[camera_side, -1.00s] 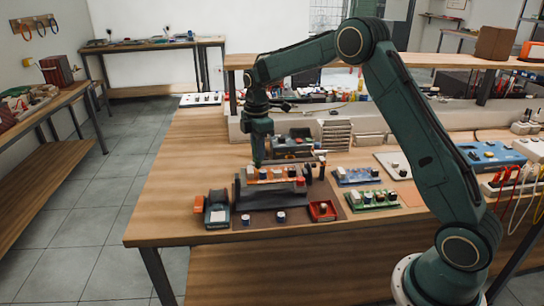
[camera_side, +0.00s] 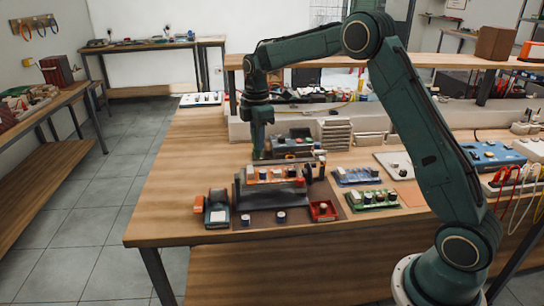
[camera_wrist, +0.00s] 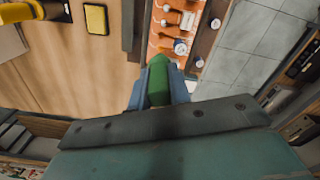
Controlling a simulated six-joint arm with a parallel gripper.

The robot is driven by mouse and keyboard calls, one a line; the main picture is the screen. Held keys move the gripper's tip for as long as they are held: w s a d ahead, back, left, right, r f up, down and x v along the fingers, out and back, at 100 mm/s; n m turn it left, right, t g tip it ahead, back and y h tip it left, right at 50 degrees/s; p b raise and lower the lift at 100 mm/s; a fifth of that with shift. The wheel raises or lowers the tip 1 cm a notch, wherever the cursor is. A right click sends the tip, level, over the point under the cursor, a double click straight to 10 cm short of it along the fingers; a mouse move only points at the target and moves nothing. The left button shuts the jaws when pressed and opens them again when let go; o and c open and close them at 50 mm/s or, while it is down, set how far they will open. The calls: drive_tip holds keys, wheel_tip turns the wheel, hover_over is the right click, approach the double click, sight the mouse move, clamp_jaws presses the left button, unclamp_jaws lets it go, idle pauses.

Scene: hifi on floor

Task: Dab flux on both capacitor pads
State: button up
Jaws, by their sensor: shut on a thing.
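An orange circuit board (camera_side: 264,178) with pale and dark parts on it sits in a dark holder (camera_side: 272,197) on the bench. The same board shows at the top of the wrist view (camera_wrist: 168,43). My gripper (camera_side: 259,153) is just above the board's far left part. In the wrist view, my gripper's blue fingers (camera_wrist: 158,92) are shut on a green pen-like thing (camera_wrist: 158,78), perhaps the flux pen. Its far end points toward the board's edge. I cannot tell whether it touches the board. The two capacitor pads are too small to make out.
A red tray (camera_side: 323,211) stands right of the holder, and a dark box with orange (camera_side: 217,210) stands left. Blue (camera_side: 357,177) and green (camera_side: 373,200) boards lie to the right. The bench (camera_side: 175,195) is clear at left.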

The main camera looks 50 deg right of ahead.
drive_tip(key=shift+f, duration=0.1)
drive_tip(key=shift+s+d+f, duration=0.25)
drive_tip(key=shift+f, duration=0.3)
drive_tip(key=shift+s+d+f, duration=0.3)
drive_tip(key=shift+f, duration=0.3)
drive_tip(key=shift+s+d+f, duration=0.25)
drive_tip(key=shift+f, duration=0.3)
drive_tip(key=shift+f, duration=0.4)
idle(0.6)
drive_tip(key=shift+r, duration=0.15)
idle(0.7)
drive_tip(key=shift+r, duration=2.15)
